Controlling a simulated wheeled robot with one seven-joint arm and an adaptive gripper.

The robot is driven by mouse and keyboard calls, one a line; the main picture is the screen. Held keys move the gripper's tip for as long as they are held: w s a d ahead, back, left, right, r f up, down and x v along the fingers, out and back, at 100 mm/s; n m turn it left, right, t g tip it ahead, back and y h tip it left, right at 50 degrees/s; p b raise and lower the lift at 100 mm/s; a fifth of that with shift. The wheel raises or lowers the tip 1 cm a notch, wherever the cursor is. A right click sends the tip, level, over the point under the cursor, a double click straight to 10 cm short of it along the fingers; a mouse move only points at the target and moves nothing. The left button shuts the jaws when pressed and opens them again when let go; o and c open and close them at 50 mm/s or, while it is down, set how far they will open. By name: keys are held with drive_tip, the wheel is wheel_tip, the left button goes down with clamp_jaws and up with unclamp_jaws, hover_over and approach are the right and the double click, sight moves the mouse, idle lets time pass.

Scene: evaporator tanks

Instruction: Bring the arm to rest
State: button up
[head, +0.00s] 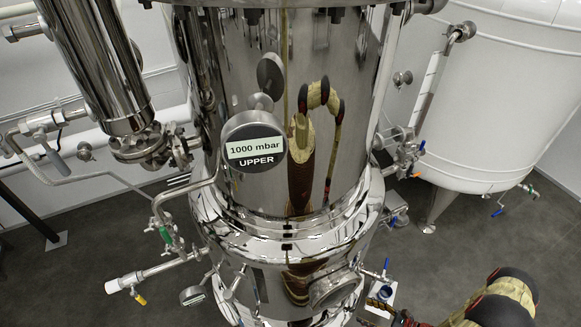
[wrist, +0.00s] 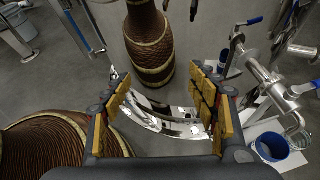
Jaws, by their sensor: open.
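My gripper (wrist: 159,88) shows in the wrist view with its two yellow-padded fingers spread wide apart. A curved, shiny metal piece (wrist: 160,112) shows in the gap between the fingers; I cannot tell how far off it is or whether a finger touches it. In the head view my arm (head: 505,300) is bent at the lower right, in front of and to the right of the polished tank. The end of the arm is small and partly cut off at the bottom edge there, so the fingers are not clear.
The polished tank (head: 330,110) fills the middle, with an "UPPER" gauge (head: 254,142) reading 1000 mbar. Valves and pipes (head: 165,235) stick out on its left. A white tank (head: 500,100) stands at the right. A blue cup (wrist: 272,148) sits low right. Grey floor (head: 450,245) is open between the tanks.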

wheel_tip(320, 180, up, 42)
drive_tip(key=s+a+n+g+h+p, duration=0.15)
drive_tip(key=n+g+h, duration=0.65)
drive_tip(key=n, duration=1)
drive_tip(key=s+a+r+n+t, duration=0.1)
drive_tip(key=s+a+r+n, duration=0.1)
drive_tip(key=r, duration=0.7)
drive_tip(key=s+a+r+n+t+h+p, duration=0.1)
drive_tip(key=a+r+n, duration=0.3)
drive_tip(key=r, duration=0.6)
drive_tip(key=s+a+r+n+t+h, duration=0.1)
drive_tip(key=s+a+r+n+t, duration=0.1)
drive_tip(key=a+r, duration=0.5)
wheel_tip(320, 180, up, 3)
drive_tip(key=shift+s+f+n+t, duration=0.1)
drive_tip(key=shift+s+n+t, duration=0.35)
drive_tip(key=shift+t, duration=0.25)
